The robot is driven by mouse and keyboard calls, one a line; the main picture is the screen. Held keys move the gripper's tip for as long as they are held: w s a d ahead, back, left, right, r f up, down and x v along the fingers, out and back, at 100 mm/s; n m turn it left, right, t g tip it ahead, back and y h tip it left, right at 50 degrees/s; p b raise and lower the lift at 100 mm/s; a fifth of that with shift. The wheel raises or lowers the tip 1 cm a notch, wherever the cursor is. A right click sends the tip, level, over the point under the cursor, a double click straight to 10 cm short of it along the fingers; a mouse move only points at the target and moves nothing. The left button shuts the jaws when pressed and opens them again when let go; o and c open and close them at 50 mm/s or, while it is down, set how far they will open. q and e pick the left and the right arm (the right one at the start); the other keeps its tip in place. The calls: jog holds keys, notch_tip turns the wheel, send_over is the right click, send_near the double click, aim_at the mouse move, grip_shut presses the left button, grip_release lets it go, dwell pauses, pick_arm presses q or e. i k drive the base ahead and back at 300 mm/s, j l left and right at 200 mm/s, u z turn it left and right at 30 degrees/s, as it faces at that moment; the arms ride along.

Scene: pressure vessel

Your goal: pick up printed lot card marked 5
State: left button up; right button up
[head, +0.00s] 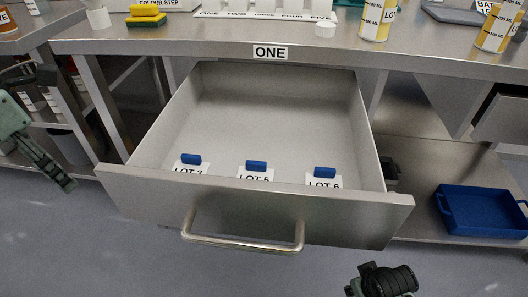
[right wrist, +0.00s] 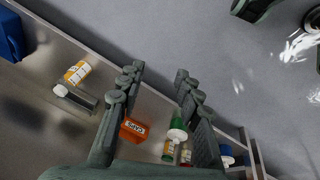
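The printed lot card marked 5 (head: 255,179) stands in the open drawer (head: 271,104), close behind its front panel. It is white with a blue block on top, and its lower part is hidden. LOT 3 (head: 188,171) is to its left and LOT 6 (head: 323,183) to its right. My left gripper (head: 66,184) is left of the drawer, away from the cards; its finger opening is not clear. My right gripper (right wrist: 157,80) is open and empty in the right wrist view. In the head view, part of the right arm shows below right of the drawer.
The steel bench above the drawer, labelled ONE (head: 270,52), holds a yellow sponge (head: 146,16) and yellow-labelled containers (head: 376,18). A blue tray (head: 482,212) sits on the lower right shelf. An orange box (right wrist: 134,128) shows beyond my right fingers. The floor before the drawer looks clear.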

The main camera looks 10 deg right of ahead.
aim_at(253, 169)
jog(key=j+z, duration=0.2)
jog(key=z, duration=0.2)
jog(key=j+z, duration=0.2)
jog(key=z, duration=0.2)
jog(key=j+z, duration=0.2)
jog(key=z, duration=0.2)
jog(key=k+j+z, duration=0.1)
jog(key=j+z, duration=0.15)
jog(key=z, duration=0.2)
jog(key=k+j+z, duration=0.15)
jog(key=z, duration=0.35)
jog(key=k+j, duration=0.05)
jog(key=j, duration=0.05)
